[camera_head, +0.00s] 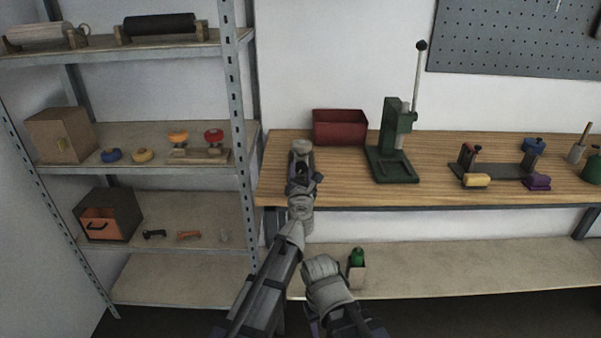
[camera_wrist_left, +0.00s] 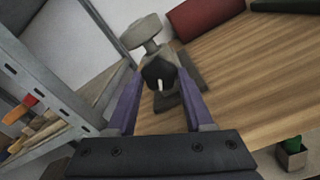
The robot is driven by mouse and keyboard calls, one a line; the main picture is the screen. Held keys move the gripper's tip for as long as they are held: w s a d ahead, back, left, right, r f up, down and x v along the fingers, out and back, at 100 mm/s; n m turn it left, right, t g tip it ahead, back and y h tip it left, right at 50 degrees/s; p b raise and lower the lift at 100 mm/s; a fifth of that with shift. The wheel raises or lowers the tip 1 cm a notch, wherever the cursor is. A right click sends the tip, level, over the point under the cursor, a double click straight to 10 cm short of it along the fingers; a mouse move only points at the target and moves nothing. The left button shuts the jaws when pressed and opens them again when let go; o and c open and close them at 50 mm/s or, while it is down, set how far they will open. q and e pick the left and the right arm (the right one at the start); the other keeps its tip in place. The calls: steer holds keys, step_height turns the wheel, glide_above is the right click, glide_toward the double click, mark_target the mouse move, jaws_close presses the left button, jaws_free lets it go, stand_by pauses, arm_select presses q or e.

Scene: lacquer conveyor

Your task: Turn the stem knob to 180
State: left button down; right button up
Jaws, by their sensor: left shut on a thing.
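A grey fixture (camera_head: 301,147) with a rounded top stands at the left end of the workbench. In the left wrist view it is a grey body with a round disc-like top (camera_wrist_left: 141,32) on a dark base. A dark faceted knob (camera_wrist_left: 158,70) with a small white mark sits on its near face. The mark is low on the knob in that view. My left gripper (camera_head: 301,178) reaches the knob from the front. Its two purple fingers (camera_wrist_left: 160,84) stand on either side of the knob, shut on it. In the head view the gripper hides most of the knob. My right gripper is out of view.
A red bin (camera_head: 340,127) and a green lever press (camera_head: 392,165) stand to the right on the wooden workbench (camera_head: 338,185). A metal shelf (camera_head: 150,137) stands close on the left. A potted cactus (camera_head: 357,270) is on the lower shelf.

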arm_select(q)
steer(key=n, duration=0.4)
steer(key=shift+d+n, duration=0.1)
steer(key=shift+n, duration=0.3)
stand_by(0.4)
steer(key=shift+c, duration=1.6)
jaws_free()
